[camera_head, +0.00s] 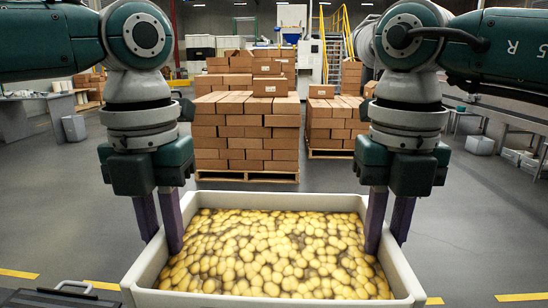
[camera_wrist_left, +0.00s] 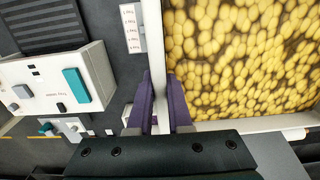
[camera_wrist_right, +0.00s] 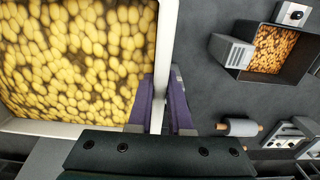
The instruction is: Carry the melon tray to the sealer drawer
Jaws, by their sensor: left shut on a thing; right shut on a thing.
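A white tray (camera_head: 411,288) full of round yellow pieces (camera_head: 275,252) is in front of me in the head view, and looks level. My left gripper (camera_head: 160,235) is shut on the tray's left wall, with one purple finger inside and one outside. The left wrist view shows this wall (camera_wrist_left: 157,60) between the fingers (camera_wrist_left: 160,105). My right gripper (camera_head: 387,235) is shut on the right wall in the same way, and the right wrist view shows its fingers (camera_wrist_right: 160,105) on that wall (camera_wrist_right: 163,55).
Pallets of brown cartons (camera_head: 245,135) stand behind the tray. In the left wrist view, a white machine with a teal part (camera_wrist_left: 76,85) lies left of the tray. In the right wrist view, a dark bin (camera_wrist_right: 240,75) with orange-brown pieces and a roll (camera_wrist_right: 240,128) lie to the right.

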